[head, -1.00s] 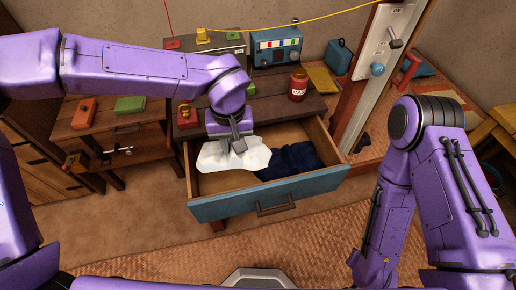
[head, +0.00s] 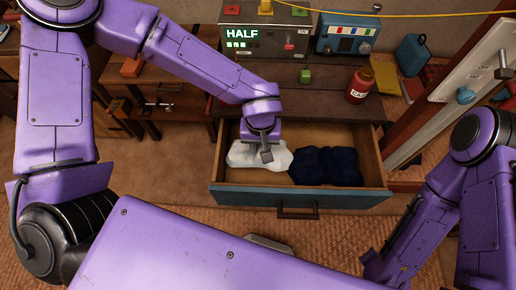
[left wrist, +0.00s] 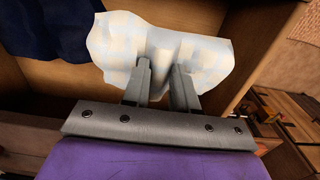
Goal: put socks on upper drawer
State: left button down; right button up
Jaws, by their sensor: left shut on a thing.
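The open upper drawer (head: 232,196) has a blue front and wooden inside. A white, pale-checked cloth bundle, seemingly socks (head: 240,154), is at the drawer's left side. My left gripper (head: 266,155) is over it and shut on it. In the left wrist view, both fingers of the left gripper (left wrist: 160,75) press into the white socks (left wrist: 112,45). A dark blue cloth bundle (head: 325,166) lies in the drawer to the right; it also shows in the left wrist view (left wrist: 50,28). I cannot tell whether the white socks touch the drawer floor. My right gripper is not visible.
On the desk top stand a grey box with a lit "HALF" display (head: 265,38), a blue device (head: 343,36), a red jar (head: 360,84) and a small green block (head: 305,76). A post with a switch panel (head: 470,68) rises at right.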

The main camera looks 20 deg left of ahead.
aim_at(258, 148)
pick_arm(q)
jog(key=f, duration=0.1)
jog(key=a+f, duration=0.1)
jog(key=f, duration=0.1)
jog(key=shift+s+f, duration=0.1)
jog(key=shift+f, duration=0.2)
jog(key=shift+s, duration=0.1)
jog(key=shift+w+d+f, duration=0.1)
jog(key=shift+w+f, duration=0.15)
jog(key=shift+s+f, duration=0.15)
jog(key=shift+f, duration=0.25)
jog(key=c, duration=0.9)
grip_release()
notch_tip(258, 148, up, 13)
jog(key=shift+r+p, duration=0.1)
jog(key=shift+p, duration=0.2)
